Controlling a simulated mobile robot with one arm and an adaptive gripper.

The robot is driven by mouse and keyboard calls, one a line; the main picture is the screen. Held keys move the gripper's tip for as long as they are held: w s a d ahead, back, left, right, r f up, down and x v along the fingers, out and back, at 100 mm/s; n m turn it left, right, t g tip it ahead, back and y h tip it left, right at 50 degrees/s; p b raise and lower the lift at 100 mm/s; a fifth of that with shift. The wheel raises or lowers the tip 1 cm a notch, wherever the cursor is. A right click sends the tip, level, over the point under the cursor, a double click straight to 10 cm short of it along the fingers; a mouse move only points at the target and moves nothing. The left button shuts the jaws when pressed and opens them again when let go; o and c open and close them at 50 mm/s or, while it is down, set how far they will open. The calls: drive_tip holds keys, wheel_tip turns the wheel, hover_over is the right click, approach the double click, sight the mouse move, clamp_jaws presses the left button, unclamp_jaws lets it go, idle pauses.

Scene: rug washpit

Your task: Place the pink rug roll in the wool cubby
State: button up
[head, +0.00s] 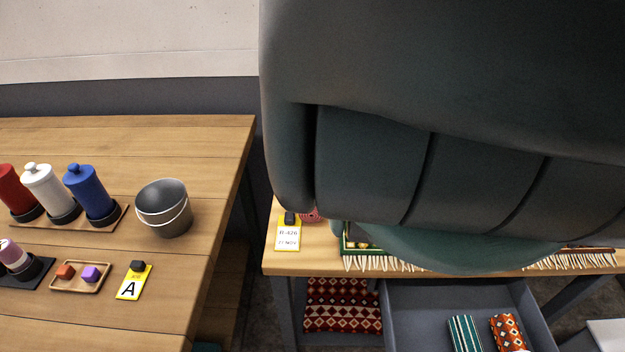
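A large dark grey-green part of my arm fills the upper right of the head view and hides most of the right table. Below the tabletop is a grey open compartment (405,315) holding a teal striped roll (465,334) and an orange patterned roll (508,333). No label marks it as the wool cubby. My gripper is not in view.
A fringed green rug (350,240) lies on the right table (275,262). A red patterned textile (343,307) is below.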

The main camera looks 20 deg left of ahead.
sight(302, 193)
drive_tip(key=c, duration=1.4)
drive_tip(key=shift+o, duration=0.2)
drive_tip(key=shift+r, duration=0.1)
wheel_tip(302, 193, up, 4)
drive_tip(key=p, duration=0.3)
drive_tip(key=shift+p, duration=0.4)
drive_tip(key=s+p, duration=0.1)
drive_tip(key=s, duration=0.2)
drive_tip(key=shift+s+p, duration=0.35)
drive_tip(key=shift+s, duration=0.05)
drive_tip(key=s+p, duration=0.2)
drive_tip(key=p, duration=0.1)
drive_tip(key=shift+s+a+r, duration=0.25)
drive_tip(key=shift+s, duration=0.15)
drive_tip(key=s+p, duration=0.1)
drive_tip(key=p, duration=0.2)
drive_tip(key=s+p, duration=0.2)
drive_tip(key=p, duration=0.1)
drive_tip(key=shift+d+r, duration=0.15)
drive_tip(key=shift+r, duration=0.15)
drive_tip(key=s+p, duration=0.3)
drive_tip(key=p, duration=0.2)
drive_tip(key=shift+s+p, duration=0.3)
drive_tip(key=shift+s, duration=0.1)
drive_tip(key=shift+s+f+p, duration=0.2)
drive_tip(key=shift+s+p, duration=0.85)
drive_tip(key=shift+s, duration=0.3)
